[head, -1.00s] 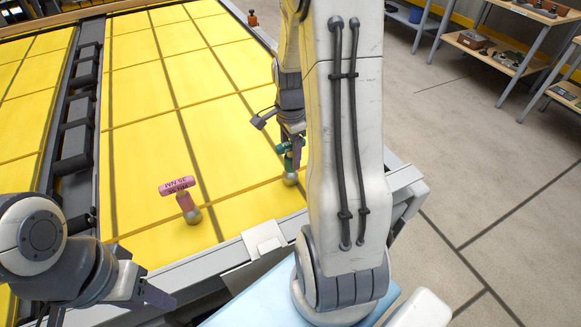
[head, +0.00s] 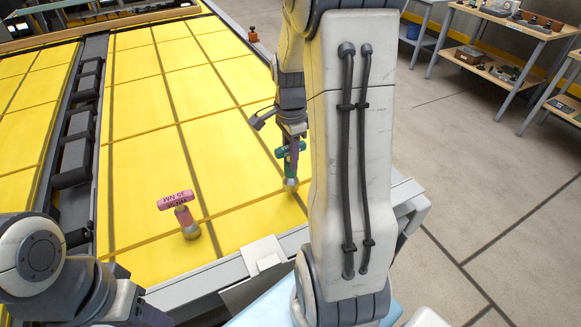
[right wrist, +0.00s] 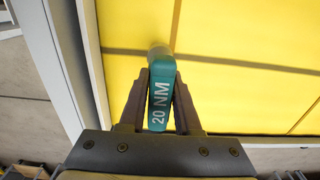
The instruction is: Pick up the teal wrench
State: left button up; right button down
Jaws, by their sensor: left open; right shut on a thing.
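The teal wrench (head: 289,152), T-shaped with a silver lower end, is at the right part of the yellow panel in the head view. My right gripper (head: 291,138) is shut on its teal handle. In the right wrist view the handle (right wrist: 160,95), marked "20 NM", sits between both fingers. The wrench is near upright, and its lower end appears slightly above the panel. My left gripper (head: 150,317) is open and empty at the bottom edge of the head view, partly cut off.
A pink T-handled wrench (head: 183,210) stands on the yellow panel (head: 150,130), left of the teal one. A grey frame edge (head: 205,281) borders the panel. An orange object (head: 252,33) sits at the far edge. Shelves (head: 510,40) stand at the back right.

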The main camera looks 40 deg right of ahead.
jog(key=s+a+r+b, duration=0.2)
jog(key=s+r, duration=0.5)
jog(key=s, duration=0.4)
jog(key=shift+s+a+r, duration=0.15)
jog(key=shift+a+r, duration=0.1)
jog(key=shift+a, duration=0.2)
jog(key=c, duration=1.3)
grip_release()
grip_shut()
